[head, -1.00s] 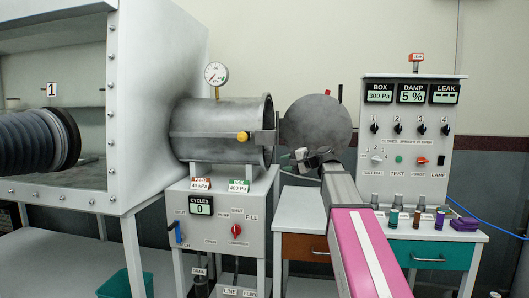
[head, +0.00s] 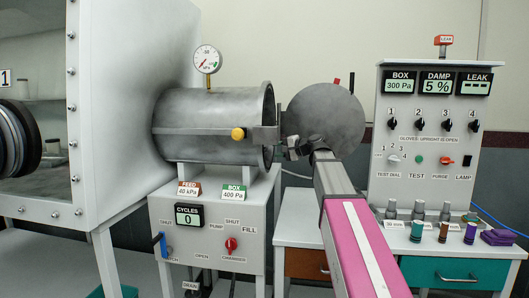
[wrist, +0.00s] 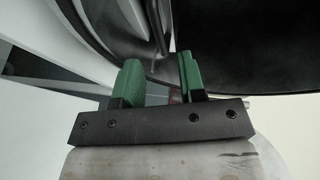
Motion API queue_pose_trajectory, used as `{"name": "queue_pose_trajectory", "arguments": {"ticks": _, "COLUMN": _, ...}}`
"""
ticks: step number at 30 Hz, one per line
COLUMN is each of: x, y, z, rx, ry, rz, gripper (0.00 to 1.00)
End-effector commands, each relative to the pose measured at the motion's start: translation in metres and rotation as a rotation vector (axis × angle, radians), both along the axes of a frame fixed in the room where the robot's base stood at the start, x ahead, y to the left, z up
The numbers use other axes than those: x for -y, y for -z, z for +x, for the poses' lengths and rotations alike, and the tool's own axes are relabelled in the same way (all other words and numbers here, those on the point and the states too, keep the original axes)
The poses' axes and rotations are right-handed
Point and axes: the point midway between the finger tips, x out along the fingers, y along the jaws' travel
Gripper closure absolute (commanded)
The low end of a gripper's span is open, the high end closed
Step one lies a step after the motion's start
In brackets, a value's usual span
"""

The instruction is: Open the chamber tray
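The chamber is a grey metal cylinder (head: 205,112) lying on its side, with a horizontal bar ending in a yellow knob (head: 238,134). Its round grey door (head: 335,105) stands swung out to the right of the mouth. I cannot make out a tray; the chamber's inside is hidden in the head view. My gripper (head: 292,150) is between the chamber mouth and the door, near the door's lower left. In the wrist view my gripper (wrist: 160,78) has its green fingers apart. A grey rod-like part shows beyond the gap; I cannot tell if it lies between the fingers.
A glovebox (head: 110,130) stands at left. A valve box (head: 207,240) with a red knob sits under the chamber. The control panel (head: 428,140) is at right, above a bench with several small vials and a purple stack (head: 498,238).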

Motion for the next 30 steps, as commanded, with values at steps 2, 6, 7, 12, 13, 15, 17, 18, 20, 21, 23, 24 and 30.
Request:
{"name": "queue_pose_trajectory", "arguments": {"ticks": 2, "x": -0.013, "y": 0.003, "z": 0.011, "rx": -0.001, "ry": -0.002, "rz": -0.001, "gripper": 0.63}}
{"name": "queue_pose_trajectory", "arguments": {"ticks": 6, "x": -0.033, "y": 0.008, "z": 0.024, "rx": -0.002, "ry": -0.002, "rz": 0.0, "gripper": 0.63}}
{"name": "queue_pose_trajectory", "arguments": {"ticks": 7, "x": -0.036, "y": 0.009, "z": 0.026, "rx": -0.002, "ry": -0.002, "rz": 0.0, "gripper": 0.63}}
{"name": "queue_pose_trajectory", "arguments": {"ticks": 12, "x": -0.052, "y": 0.012, "z": 0.036, "rx": -0.001, "ry": -0.001, "rz": 0.001, "gripper": 0.63}}
{"name": "queue_pose_trajectory", "arguments": {"ticks": 13, "x": -0.053, "y": 0.013, "z": 0.037, "rx": 0.0, "ry": -0.001, "rz": 0.0, "gripper": 0.63}}
{"name": "queue_pose_trajectory", "arguments": {"ticks": 15, "x": -0.057, "y": 0.013, "z": 0.039, "rx": 0.0, "ry": 0.0, "rz": 0.0, "gripper": 0.63}}
{"name": "queue_pose_trajectory", "arguments": {"ticks": 17, "x": -0.058, "y": 0.014, "z": 0.04, "rx": 0.0, "ry": 0.0, "rz": 0.0, "gripper": 0.63}}
{"name": "queue_pose_trajectory", "arguments": {"ticks": 18, "x": -0.059, "y": 0.014, "z": 0.04, "rx": 0.0, "ry": 0.0, "rz": 0.0, "gripper": 0.63}}
{"name": "queue_pose_trajectory", "arguments": {"ticks": 20, "x": -0.059, "y": 0.014, "z": 0.04, "rx": 0.0, "ry": 0.0, "rz": 0.0, "gripper": 0.63}}
{"name": "queue_pose_trajectory", "arguments": {"ticks": 21, "x": -0.059, "y": 0.014, "z": 0.04, "rx": 0.0, "ry": 0.0, "rz": 0.0, "gripper": 0.63}}
{"name": "queue_pose_trajectory", "arguments": {"ticks": 23, "x": -0.059, "y": 0.014, "z": 0.04, "rx": 0.0, "ry": 0.0, "rz": 0.0, "gripper": 0.63}}
{"name": "queue_pose_trajectory", "arguments": {"ticks": 24, "x": -0.059, "y": 0.014, "z": 0.04, "rx": 0.0, "ry": 0.0, "rz": 0.0, "gripper": 0.63}}
{"name": "queue_pose_trajectory", "arguments": {"ticks": 30, "x": -0.059, "y": 0.014, "z": 0.04, "rx": 0.0, "ry": 0.0, "rz": 0.0, "gripper": 1.0}}
